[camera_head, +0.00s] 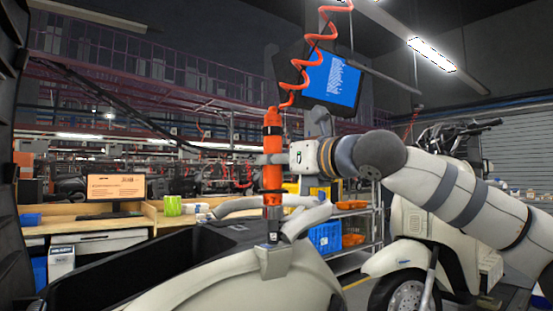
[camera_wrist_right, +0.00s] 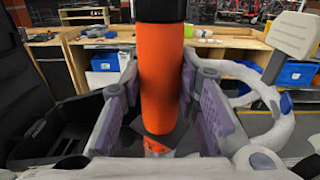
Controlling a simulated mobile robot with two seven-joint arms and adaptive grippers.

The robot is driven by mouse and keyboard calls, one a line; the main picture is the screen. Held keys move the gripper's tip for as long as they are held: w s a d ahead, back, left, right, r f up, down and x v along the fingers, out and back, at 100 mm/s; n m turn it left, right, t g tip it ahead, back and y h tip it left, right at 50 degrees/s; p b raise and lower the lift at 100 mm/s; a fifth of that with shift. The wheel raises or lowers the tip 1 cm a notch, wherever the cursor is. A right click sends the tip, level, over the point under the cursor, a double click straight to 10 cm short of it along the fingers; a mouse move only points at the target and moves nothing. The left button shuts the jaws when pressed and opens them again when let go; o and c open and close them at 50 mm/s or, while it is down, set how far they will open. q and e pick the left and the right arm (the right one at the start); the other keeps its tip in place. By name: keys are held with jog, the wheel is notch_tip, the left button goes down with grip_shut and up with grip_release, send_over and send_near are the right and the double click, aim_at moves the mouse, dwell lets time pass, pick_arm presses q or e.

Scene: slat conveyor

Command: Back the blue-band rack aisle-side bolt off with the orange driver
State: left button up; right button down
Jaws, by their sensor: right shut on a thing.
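The orange driver (camera_head: 272,180) hangs upright below a coiled orange hose. My right gripper (camera_head: 273,159) is shut around its body, and in the right wrist view the pads lie on both sides of the driver (camera_wrist_right: 163,80). The driver's lower end is at a grey bracket (camera_head: 275,262) on the cream scooter body. Pale rack tubes (camera_head: 306,220) curve around it and also show in the right wrist view (camera_wrist_right: 252,75). A small blue patch (camera_wrist_right: 286,102) shows by the tube there; I cannot tell if it is the band. The bolt is hidden. My left gripper is out of view.
A cream scooter (camera_head: 415,235) stands at the right, below my right arm. A workbench (camera_head: 165,222) with a monitor (camera_head: 116,187) and a green mug (camera_head: 173,205) is behind at the left. Shelves with blue and orange bins (camera_head: 325,237) stand behind the rack.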

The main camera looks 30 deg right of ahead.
jog(key=shift+w+f, duration=0.15)
jog(key=shift+f, duration=0.25)
dwell(1.3)
jog(key=shift+r, duration=0.65)
jog(key=shift+r, duration=0.5)
dwell(0.6)
